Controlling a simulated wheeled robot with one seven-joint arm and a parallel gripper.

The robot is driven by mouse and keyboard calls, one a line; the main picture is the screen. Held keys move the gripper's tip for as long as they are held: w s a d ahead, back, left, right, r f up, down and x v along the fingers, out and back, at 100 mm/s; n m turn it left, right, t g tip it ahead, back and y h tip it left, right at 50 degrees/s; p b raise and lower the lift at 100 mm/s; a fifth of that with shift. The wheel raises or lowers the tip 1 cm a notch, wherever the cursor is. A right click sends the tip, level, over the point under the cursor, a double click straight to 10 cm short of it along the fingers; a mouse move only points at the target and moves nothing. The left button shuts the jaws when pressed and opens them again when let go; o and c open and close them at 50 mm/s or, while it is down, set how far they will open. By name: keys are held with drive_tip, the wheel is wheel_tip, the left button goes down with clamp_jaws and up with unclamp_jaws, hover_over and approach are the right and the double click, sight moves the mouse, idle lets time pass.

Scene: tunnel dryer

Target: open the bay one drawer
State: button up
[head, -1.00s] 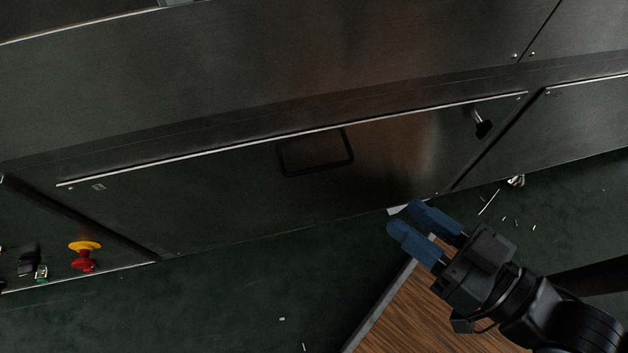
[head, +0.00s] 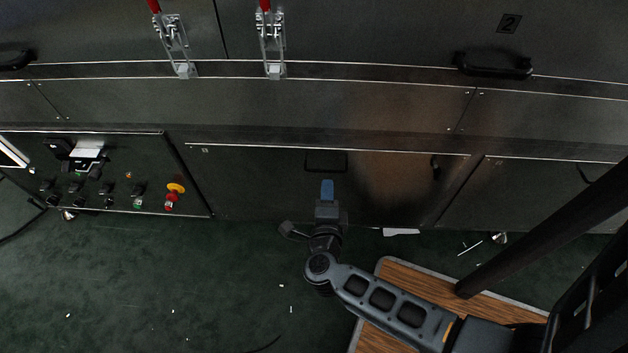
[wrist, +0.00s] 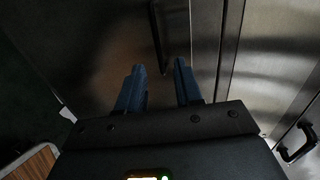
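The drawer front (head: 260,185) is a wide dark steel panel, low on the machine, and looks flush with its neighbours. Its black bar handle (head: 326,162) is near the top edge. A small label at its upper left is too small to read. My gripper (head: 327,182) is just below the handle in the head view, its blue fingers pointing at the panel. In the wrist view my gripper (wrist: 158,75) is open, with nothing between the fingers. The dark handle (wrist: 157,38) shows ahead of the gap between them, apart from the fingertips.
A black knob (head: 435,166) sits at the drawer's right. A control panel with a red and yellow emergency stop (head: 174,194) is at the left. Latches with red grips (head: 272,45) and a black door handle (head: 493,66) are above. A wood-topped surface (head: 395,272) is at lower right.

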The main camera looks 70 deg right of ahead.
drive_tip(key=b+x, duration=0.1)
drive_tip(key=x, duration=0.6)
drive_tip(key=shift+w+d+f, duration=0.15)
drive_tip(key=shift+d+f, duration=0.05)
clamp_jaws()
idle(1.4)
